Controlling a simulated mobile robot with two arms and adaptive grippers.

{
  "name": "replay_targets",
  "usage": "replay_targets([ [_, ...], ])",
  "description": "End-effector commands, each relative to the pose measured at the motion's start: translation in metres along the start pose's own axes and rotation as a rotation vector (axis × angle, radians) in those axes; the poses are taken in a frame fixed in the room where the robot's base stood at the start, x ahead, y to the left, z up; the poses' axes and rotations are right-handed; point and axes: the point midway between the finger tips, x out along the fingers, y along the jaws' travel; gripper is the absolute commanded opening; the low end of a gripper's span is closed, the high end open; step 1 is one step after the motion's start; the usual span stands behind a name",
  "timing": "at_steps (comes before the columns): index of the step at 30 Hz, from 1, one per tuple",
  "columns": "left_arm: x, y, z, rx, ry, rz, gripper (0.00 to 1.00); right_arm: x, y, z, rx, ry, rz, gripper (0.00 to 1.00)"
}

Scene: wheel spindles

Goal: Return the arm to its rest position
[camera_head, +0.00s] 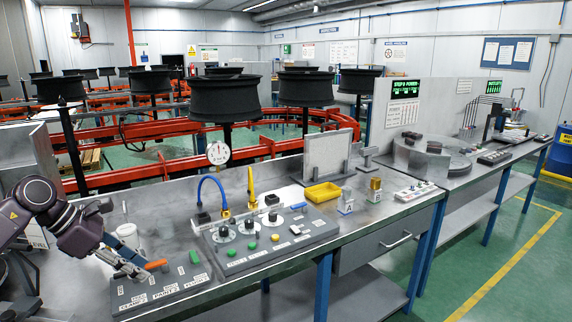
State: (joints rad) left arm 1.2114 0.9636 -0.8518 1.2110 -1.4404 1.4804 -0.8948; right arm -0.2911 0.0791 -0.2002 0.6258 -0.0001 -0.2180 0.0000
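My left arm comes in from the left edge, and its gripper (128,262) hangs low over the near-left end of the workbench. The gripper is above a dark switch panel (160,290) with white labels, a green switch (194,257) and an orange-red handle (155,265). The fingertips are close to the orange-red handle, but I cannot tell whether they touch it. The fingers are small and partly hidden by the gripper body, so their opening is unclear. My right gripper does not show.
A larger control panel (268,243) with knobs and coloured buttons stands right of the gripper. Behind it are a dial gauge (218,153), a yellow tray (322,193) and an upright grey plate (327,158). Dark wheels (225,98) on spindles stand beyond the bench (395,208).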

Motion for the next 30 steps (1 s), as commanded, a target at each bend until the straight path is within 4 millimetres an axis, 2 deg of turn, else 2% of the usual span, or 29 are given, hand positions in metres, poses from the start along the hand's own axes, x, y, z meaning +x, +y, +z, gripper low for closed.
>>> replay_targets([
  [1, 0.014, -0.006, 0.013, 0.002, -0.040, -0.009, 0.30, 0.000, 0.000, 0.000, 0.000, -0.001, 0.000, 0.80],
  [5, 0.048, -0.023, 0.053, -0.019, -0.178, -0.029, 0.30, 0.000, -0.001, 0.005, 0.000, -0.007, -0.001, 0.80],
  [8, 0.079, -0.047, 0.098, -0.071, -0.342, -0.063, 0.30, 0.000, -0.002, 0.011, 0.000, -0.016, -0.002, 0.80],
  [10, 0.098, -0.070, 0.137, -0.147, -0.496, -0.103, 0.30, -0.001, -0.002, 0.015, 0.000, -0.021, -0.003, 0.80],
  [12, 0.107, -0.091, 0.172, -0.255, -0.656, -0.147, 0.30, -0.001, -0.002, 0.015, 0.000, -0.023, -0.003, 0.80],
  [15, 0.107, -0.112, 0.210, -0.457, -0.873, -0.212, 0.30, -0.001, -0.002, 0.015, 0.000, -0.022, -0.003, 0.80],
  [18, 0.099, -0.120, 0.229, -0.708, -1.065, -0.275, 0.30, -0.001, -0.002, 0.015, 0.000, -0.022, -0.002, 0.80],
  [20, 0.093, -0.119, 0.230, -0.879, -1.167, -0.308, 0.30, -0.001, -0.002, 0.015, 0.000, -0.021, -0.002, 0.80],
  [23, 0.088, -0.111, 0.214, -1.193, -1.309, -0.349, 0.30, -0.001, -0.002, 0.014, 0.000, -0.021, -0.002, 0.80],
  [26, 0.091, -0.101, 0.178, -1.537, -1.414, -0.367, 0.30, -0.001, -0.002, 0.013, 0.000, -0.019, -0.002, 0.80],
  [29, 0.104, -0.098, 0.125, -1.904, -1.478, -0.355, 0.30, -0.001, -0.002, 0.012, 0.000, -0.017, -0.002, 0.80],
  [30, 0.112, -0.100, 0.101, -2.054, -1.490, -0.340, 0.30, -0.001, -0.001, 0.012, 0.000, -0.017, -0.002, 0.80],
])
